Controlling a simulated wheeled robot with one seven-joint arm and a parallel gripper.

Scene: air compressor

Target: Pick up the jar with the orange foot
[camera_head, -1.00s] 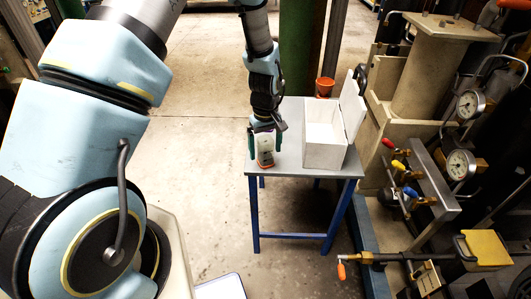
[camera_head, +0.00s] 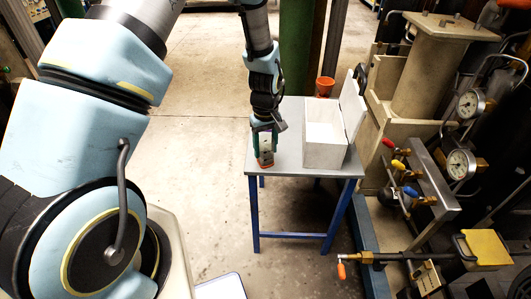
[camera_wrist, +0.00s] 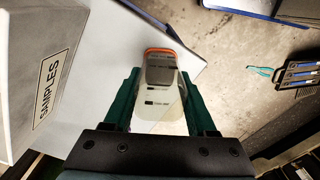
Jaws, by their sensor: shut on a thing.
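The jar (camera_head: 265,158) is pale with dark markings and an orange foot. It stands at the left part of the small grey table (camera_head: 290,172). My gripper (camera_head: 265,145) is above and around the jar, with its green fingers shut on the jar's sides. In the wrist view the jar (camera_wrist: 160,92) sits between the two green fingers of my gripper (camera_wrist: 160,100), its orange foot at the far end. In the head view the foot looks at or very close to the tabletop; I cannot tell whether it touches.
A white box (camera_head: 325,140) with its lid open stands on the table right of the jar; its side reads "SAMPLES" in the wrist view (camera_wrist: 47,85). An orange cup (camera_head: 326,87) is behind it. Compressor pipes and gauges (camera_head: 461,164) are at the right.

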